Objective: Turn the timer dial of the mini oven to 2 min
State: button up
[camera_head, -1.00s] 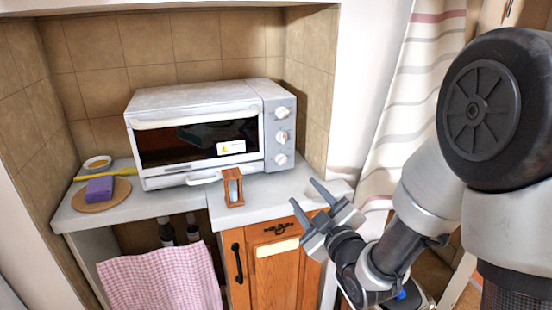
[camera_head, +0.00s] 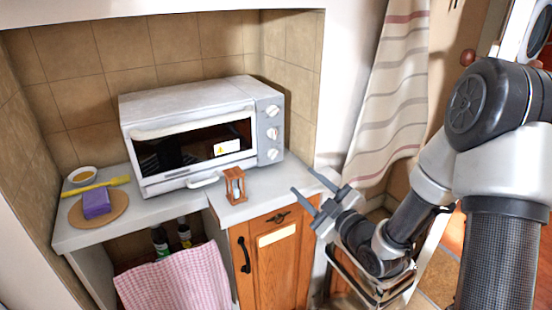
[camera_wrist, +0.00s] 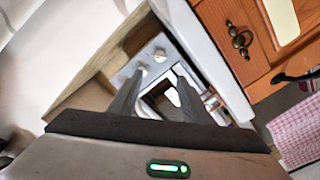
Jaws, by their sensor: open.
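The white mini oven (camera_head: 180,112) stands on the counter in an alcove, its glass door closed. Its right-hand panel (camera_head: 270,125) carries three round knobs in a column: a top knob (camera_head: 272,110), a middle knob (camera_head: 272,132) and a bottom knob (camera_head: 272,154). Their markings are too small to read, so I cannot tell which is the timer dial. My gripper (camera_head: 304,182) is open and empty, right of and lower than the panel, apart from the oven. In the wrist view its fingers (camera_wrist: 150,95) point toward the tilted oven panel (camera_wrist: 143,62).
A small wooden hourglass-like object (camera_head: 235,186) stands on the counter before the oven. A purple sponge (camera_head: 97,203) lies on a round board (camera_head: 82,218) at left. A striped curtain (camera_head: 385,100) hangs at right. A wooden cabinet (camera_head: 275,255) is below the counter.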

aim_at(275, 156)
jog(key=x, duration=1.5)
jog(key=shift+a, duration=0.2)
jog(key=shift+c, duration=0.2)
jog(key=c, duration=1)
jog(key=shift+w+f+m+b, duration=0.15)
jog(key=shift+m+b, duration=0.15)
jog(key=shift+b, duration=0.5)
